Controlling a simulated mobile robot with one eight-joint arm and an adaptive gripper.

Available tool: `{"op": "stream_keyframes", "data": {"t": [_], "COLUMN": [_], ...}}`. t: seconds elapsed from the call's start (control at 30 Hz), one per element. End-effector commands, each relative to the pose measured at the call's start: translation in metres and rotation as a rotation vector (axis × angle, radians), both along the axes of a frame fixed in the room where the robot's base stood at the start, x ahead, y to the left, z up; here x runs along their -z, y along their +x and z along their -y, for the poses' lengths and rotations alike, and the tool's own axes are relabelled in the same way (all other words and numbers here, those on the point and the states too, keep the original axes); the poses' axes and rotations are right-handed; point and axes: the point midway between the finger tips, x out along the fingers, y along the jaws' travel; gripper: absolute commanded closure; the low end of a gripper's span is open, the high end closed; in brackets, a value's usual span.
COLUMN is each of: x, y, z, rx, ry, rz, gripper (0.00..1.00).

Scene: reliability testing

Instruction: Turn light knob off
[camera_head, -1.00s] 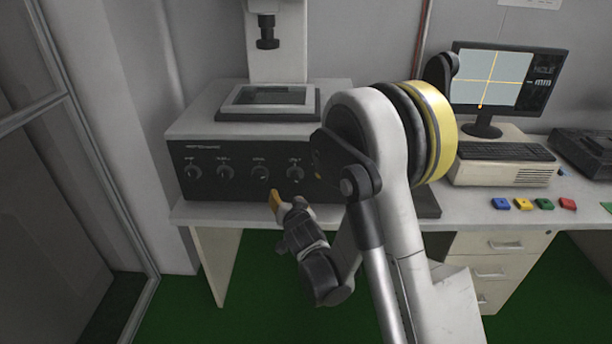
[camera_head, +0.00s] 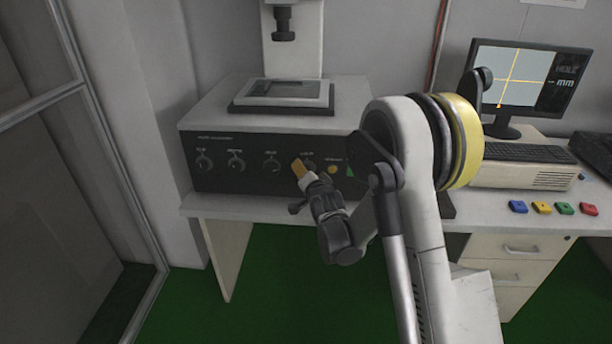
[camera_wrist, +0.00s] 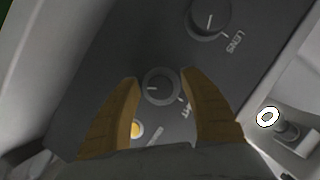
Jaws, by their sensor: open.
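The light knob (camera_wrist: 160,86) is a round dark dial with a pale pointer line. In the wrist view it sits between the two yellow fingertips of my gripper (camera_wrist: 160,76), which are spread apart. Its label is partly covered by a finger; only the end, "HT", reads clearly. I cannot tell whether either finger touches it. In the head view my gripper (camera_head: 299,168) is in front of the right part of the black control panel (camera_head: 220,181) and hides most of this knob.
A knob labelled LENS (camera_wrist: 209,18) is beside it, and a yellow button (camera_wrist: 137,129) is close to the left finger. More knobs (camera_head: 236,163) line the panel to the left. A monitor (camera_head: 524,80), keyboard (camera_head: 516,152) and several coloured blocks (camera_head: 541,208) are on the right.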

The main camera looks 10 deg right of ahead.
Motion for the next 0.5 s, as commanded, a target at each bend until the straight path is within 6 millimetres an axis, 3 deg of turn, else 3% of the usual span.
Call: {"op": "stream_keyframes", "data": {"t": [0.23, 0.27, 0.4, 0.5], "x": [-0.0002, -0.0002, -0.0002, -0.0002], "y": [0.001, 0.001, 0.0008, 0.0009], "z": [0.0, 0.0, 0.0, -0.0001], "rx": [0.0, 0.0, 0.0, 0.0], "ry": [0.0, 0.0, -0.001, -0.001], "rz": [0.0, 0.0, 0.0, 0.0], "gripper": [0.48, 0.53, 0.96, 1.0]}}
